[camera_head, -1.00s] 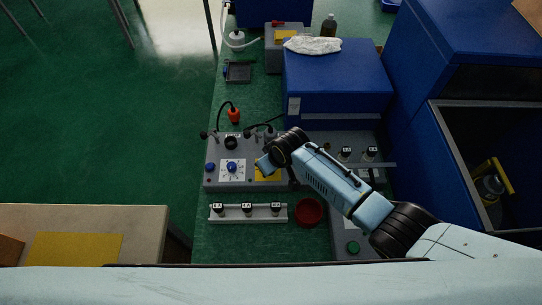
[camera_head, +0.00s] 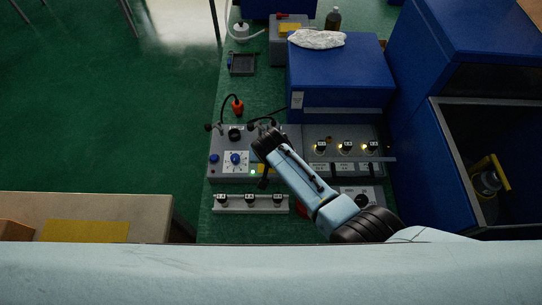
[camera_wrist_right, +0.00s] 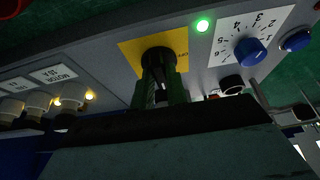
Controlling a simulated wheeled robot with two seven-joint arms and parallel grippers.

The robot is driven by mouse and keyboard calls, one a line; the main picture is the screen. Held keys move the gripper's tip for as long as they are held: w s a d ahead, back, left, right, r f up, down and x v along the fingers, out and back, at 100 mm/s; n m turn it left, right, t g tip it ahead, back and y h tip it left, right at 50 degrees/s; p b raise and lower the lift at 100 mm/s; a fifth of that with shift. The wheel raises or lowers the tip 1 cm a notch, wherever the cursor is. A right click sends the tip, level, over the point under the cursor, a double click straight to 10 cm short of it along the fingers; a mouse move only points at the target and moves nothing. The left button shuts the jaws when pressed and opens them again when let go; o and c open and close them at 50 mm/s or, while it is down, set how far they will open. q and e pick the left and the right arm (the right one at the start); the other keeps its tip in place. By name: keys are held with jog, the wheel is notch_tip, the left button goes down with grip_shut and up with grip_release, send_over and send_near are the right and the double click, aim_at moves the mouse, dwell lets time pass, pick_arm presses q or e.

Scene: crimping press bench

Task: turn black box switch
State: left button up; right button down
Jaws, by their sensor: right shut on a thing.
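The black rotary switch (camera_wrist_right: 160,62) sits on a yellow plate (camera_wrist_right: 133,50) on the front of a grey control box (camera_head: 226,147). In the right wrist view, my right gripper (camera_wrist_right: 162,85) is shut on the switch, with one finger on each side of it. The fingers hide part of the switch and its marking, so its exact angle is hard to tell. A green lamp (camera_wrist_right: 203,24) beside the plate is lit. In the head view, my right arm covers the switch and most of the plate. My left gripper is not in view.
A blue knob (camera_wrist_right: 250,50) with a numbered dial and a blue button (camera_wrist_right: 296,40) are close to the fingers. Lit yellow lamps (camera_wrist_right: 89,95) show beside white-based plugs. A rail with black-topped parts (camera_head: 250,206) lies in front of the box.

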dwell(0.4)
jog(key=c, duration=1.4)
grip_release()
jog(key=shift+r, duration=0.1)
jog(key=shift+s+r, duration=0.1)
jog(key=shift+r, duration=0.15)
jog(key=p+v, duration=0.3)
jog(key=v, duration=0.9)
jog(key=shift+s+r, duration=0.2)
jog(key=shift+r, duration=0.1)
